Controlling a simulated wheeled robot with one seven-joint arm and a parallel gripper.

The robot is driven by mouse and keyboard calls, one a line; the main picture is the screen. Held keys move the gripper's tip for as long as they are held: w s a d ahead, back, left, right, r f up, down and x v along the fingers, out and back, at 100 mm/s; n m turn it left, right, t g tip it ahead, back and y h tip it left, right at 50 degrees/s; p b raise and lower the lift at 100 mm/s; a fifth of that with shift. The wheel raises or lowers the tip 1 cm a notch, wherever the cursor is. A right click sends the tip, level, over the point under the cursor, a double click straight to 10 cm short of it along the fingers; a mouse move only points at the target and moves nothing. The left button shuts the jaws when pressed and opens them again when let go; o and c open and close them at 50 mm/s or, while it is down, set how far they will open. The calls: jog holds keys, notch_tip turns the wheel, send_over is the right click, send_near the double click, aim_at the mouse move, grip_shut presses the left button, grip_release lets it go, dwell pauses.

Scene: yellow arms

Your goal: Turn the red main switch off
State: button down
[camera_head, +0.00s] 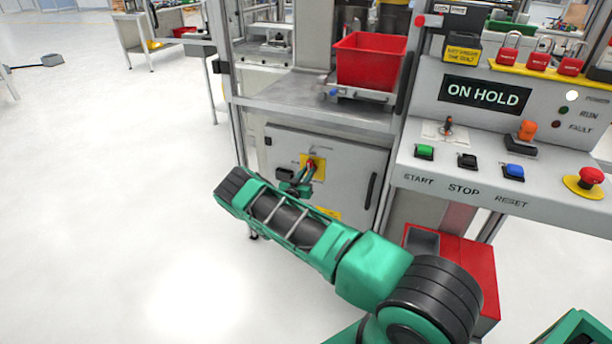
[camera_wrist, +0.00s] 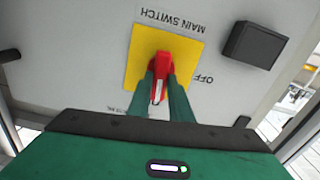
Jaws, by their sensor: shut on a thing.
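The red main switch (camera_wrist: 161,65) sits on a yellow plate (camera_wrist: 185,48) on a grey cabinet door. In the wrist view the plate appears upside down, with the words MAIN SWITCH and OFF beside it. My gripper (camera_wrist: 161,88) has its two green fingers shut on the red handle, one on each side. In the head view my gripper (camera_head: 303,180) reaches the switch (camera_head: 311,164) on the cabinet (camera_head: 345,161) front, and my arm partly hides the lower door. The fingers cover part of the handle, and its exact angle is hard to tell.
A black box-like part (camera_wrist: 254,45) stands out from the door beside the plate. A dark door handle (camera_head: 371,190) is right of the switch. A red bin (camera_head: 370,60) stands above. The control panel (camera_head: 460,180) at right shows ON HOLD.

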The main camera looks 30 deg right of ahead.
jog(key=n, duration=0.4)
jog(key=shift+w+a+f, duration=0.1)
jog(key=shift+w+a, duration=0.1)
jog(key=shift+w, duration=0.05)
jog(key=n, duration=0.8)
jog(key=f+n, duration=0.1)
jog(key=n, duration=0.3)
jog(key=shift+w+a+f+n, duration=0.1)
jog(key=shift+w+a+n, duration=0.2)
jog(key=shift+a, duration=0.1)
jog(key=c, duration=1.8)
grip_release()
jog(key=shift+f, duration=0.1)
jog(key=shift+c, duration=0.2)
jog(key=shift+o, duration=1.3)
jog(key=shift+d, duration=0.1)
